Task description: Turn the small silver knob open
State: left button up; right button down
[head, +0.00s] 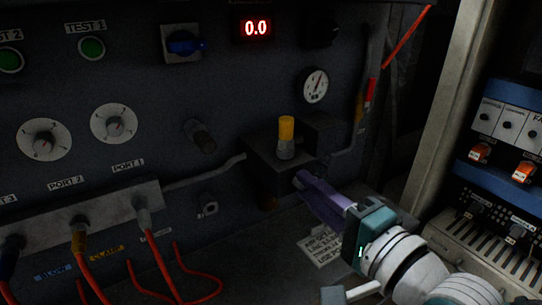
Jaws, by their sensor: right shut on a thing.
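My right gripper (302,183) reaches in from the lower right. Its purple fingers are closed at the lower right side of a dark valve block (265,168). They are shut on a small part there, which fits the small silver knob. The fingers hide nearly all of it, so its turn angle cannot be read. A yellow-topped knob with a silver base (286,137) stands upright on the block, above and apart from the fingers. My left gripper is not in view.
A round gauge (315,86) and a red display reading 0.0 (255,28) sit above the block. Red hoses (160,262) hang from the port manifold (110,212) at left. A pale post (445,110) stands at right. A printed label (322,246) lies below the gripper.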

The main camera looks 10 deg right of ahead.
jog(key=c, duration=0.8)
grip_release()
jog(key=shift+o, duration=0.2)
jog(key=p+v, duration=0.3)
jog(key=v, duration=0.7)
jog(key=shift+p, duration=0.4)
